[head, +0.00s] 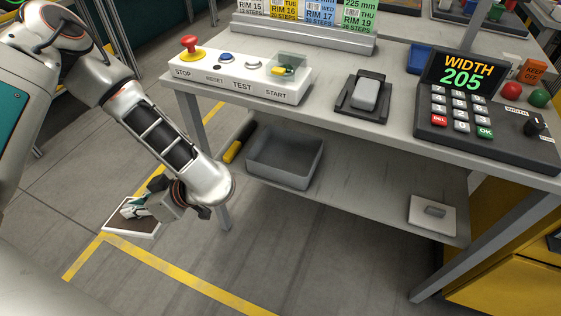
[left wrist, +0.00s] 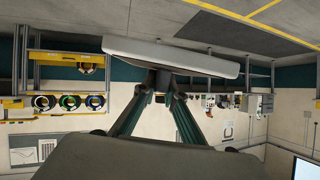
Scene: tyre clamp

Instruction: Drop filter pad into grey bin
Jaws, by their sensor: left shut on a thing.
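My left gripper (head: 133,208) is shut on the filter pad (head: 122,229), a flat square slab with pale edges and a dark brownish face. The pad is in the air, left of the workbench and low over the floor. In the left wrist view the fingertips (left wrist: 161,97) close on a small dark grip under the pale slab (left wrist: 170,56). The grey bin (head: 257,176) is an open, empty-looking tray on the lower shelf, right of my left gripper and apart from it. My right gripper is not in view.
A bench leg (head: 221,205) stands between my gripper and the shelf. The tabletop with button box (head: 240,83) and keypad (head: 470,125) overhangs it.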

